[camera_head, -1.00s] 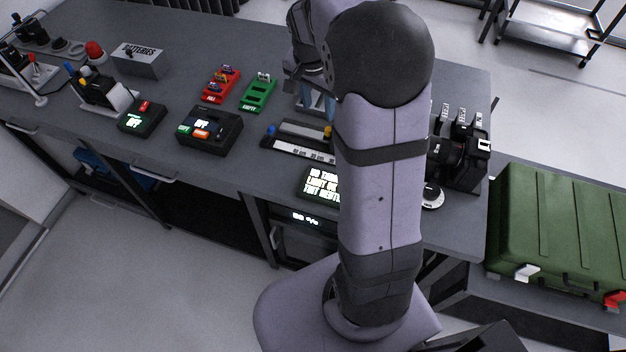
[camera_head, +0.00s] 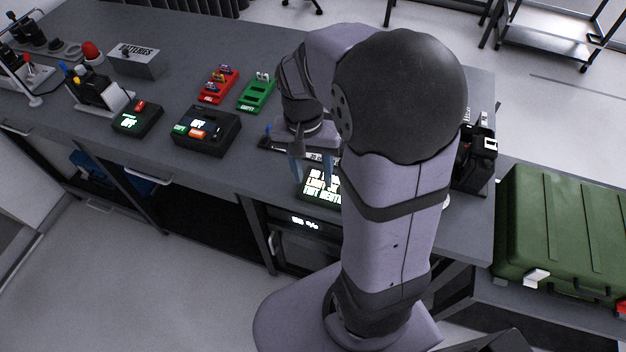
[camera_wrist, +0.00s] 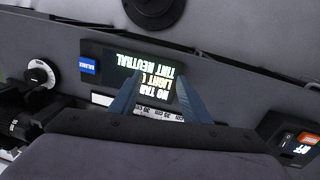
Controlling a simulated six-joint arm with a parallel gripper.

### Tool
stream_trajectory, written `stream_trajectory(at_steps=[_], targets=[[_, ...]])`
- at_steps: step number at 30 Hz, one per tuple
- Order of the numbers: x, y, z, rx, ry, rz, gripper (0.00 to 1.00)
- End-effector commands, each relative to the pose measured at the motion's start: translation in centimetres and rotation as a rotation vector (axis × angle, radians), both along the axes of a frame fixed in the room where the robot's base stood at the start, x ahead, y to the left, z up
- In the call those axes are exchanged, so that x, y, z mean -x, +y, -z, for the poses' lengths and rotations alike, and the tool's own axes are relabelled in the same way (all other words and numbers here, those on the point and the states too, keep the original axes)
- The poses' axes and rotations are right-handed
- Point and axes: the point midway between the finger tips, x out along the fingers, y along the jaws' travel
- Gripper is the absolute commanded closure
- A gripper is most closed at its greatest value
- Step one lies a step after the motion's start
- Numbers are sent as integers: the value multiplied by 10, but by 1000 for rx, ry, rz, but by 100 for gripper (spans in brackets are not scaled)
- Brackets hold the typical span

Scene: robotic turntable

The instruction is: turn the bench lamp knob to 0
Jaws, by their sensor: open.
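A round dial (camera_wrist: 40,75) with a black centre and white rim shows at the left of the wrist view. It is the only knob-like part clear there; I cannot read its marks or confirm it is the lamp knob. In the head view my arm hides nearly all of it. My gripper (camera_head: 312,180) is open and empty, fingers pointing down over a lit text panel (camera_head: 318,188). In the wrist view the gripper (camera_wrist: 158,74) has the panel (camera_wrist: 150,82) between and beyond its fingers, apart from the dial. A small display (camera_head: 305,222) on the bench front seems to read 100 %.
A black camera (camera_head: 474,158) stands at the bench's right end. A ruler-like strip (camera_wrist: 157,111) lies by the panel. A black box (camera_head: 207,130) reading OFF, a red tray (camera_head: 219,86) and a green tray (camera_head: 256,95) are further left. A green case (camera_head: 560,230) is at right.

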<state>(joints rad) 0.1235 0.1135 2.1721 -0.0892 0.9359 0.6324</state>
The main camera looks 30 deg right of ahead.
Motion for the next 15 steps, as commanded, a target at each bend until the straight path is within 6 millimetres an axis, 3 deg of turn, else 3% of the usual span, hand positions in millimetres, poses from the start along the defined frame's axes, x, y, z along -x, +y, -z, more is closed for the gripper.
stream_trajectory(at_steps=[15], targets=[[12, 6, 5, -9, 24, -31, 57]])
